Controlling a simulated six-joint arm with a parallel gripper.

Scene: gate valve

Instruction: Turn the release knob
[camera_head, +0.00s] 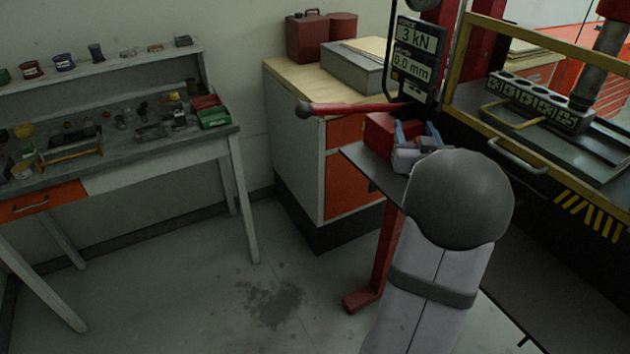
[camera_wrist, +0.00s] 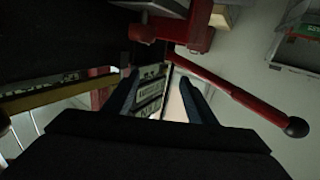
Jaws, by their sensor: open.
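My gripper (camera_head: 415,130) is in front of the red pump body (camera_head: 380,130) on the press, its two blue fingers apart and nothing between them. In the wrist view my gripper (camera_wrist: 157,82) also shows open fingers, with the display panel behind the gap. A small dark, rounded part (camera_wrist: 141,30) on the pump's red body in the wrist view looks like the release knob, beyond the fingertips and apart from them. In the head view I cannot make out the knob; my arm and gripper cover part of that area.
A red pump lever (camera_head: 350,108) with a black ball end sticks out left. The display (camera_head: 414,52) reads 3 kN and 0.0 mm. A yellow-framed guard (camera_head: 520,150) stands right. A cabinet (camera_head: 345,170) and workbench (camera_head: 120,150) are at left. Floor between is clear.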

